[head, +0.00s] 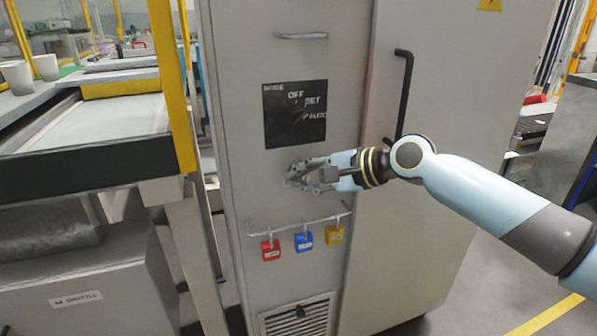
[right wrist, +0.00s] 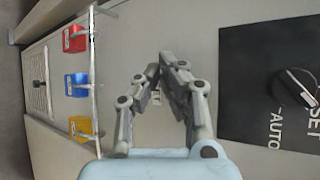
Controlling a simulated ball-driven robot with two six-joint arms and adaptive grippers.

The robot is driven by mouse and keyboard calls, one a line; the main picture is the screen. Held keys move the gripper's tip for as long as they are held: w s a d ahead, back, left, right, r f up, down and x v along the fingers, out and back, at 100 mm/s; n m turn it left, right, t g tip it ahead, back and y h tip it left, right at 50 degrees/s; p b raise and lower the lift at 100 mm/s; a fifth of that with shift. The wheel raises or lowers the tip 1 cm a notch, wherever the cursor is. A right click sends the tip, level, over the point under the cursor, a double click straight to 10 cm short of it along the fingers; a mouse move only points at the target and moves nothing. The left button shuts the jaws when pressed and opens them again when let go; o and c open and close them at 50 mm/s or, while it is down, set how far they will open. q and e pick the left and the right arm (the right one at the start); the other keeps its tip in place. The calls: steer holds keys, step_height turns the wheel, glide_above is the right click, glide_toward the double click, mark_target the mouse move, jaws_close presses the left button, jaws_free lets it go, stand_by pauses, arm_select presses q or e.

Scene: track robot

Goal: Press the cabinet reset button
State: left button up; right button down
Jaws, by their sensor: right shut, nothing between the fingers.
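The grey cabinet (head: 350,60) stands upright in front of me. A black mode plate (head: 280,135) with OFF, SET and AUTO lettering is on its narrow front; the plate and its round knob (right wrist: 296,85) show at right in the right wrist view. My right gripper (head: 292,178) is shut and empty, just below the plate, close to the cabinet face; I cannot tell whether it touches. In the right wrist view its fingertips (right wrist: 158,72) come together over the grey face. A small pale detail (right wrist: 156,98) shows between the fingers. I cannot make out a reset button; the gripper hides part of the face.
Red (head: 270,250), blue (head: 303,242) and yellow (head: 335,234) padlocks hang from a rail (head: 290,224) below the gripper. A vent (head: 298,319) is lower. A black door handle (head: 405,95) is close to my right arm. A conveyor frame (head: 90,175) stands left.

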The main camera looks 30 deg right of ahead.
steer(key=shift+w+d, duration=0.1)
steer(key=shift+w, duration=0.35)
stand_by(0.4)
steer(key=shift+s, duration=0.15)
steer(key=shift+s+a+p, duration=0.25)
steer(key=shift+s+p, duration=0.5)
steer(key=shift+s, duration=0.1)
steer(key=s+p, duration=0.1)
steer(key=s, duration=0.1)
steer(key=s+a+p, duration=0.1)
steer(key=s+p, duration=0.1)
steer(key=shift+s, duration=0.35)
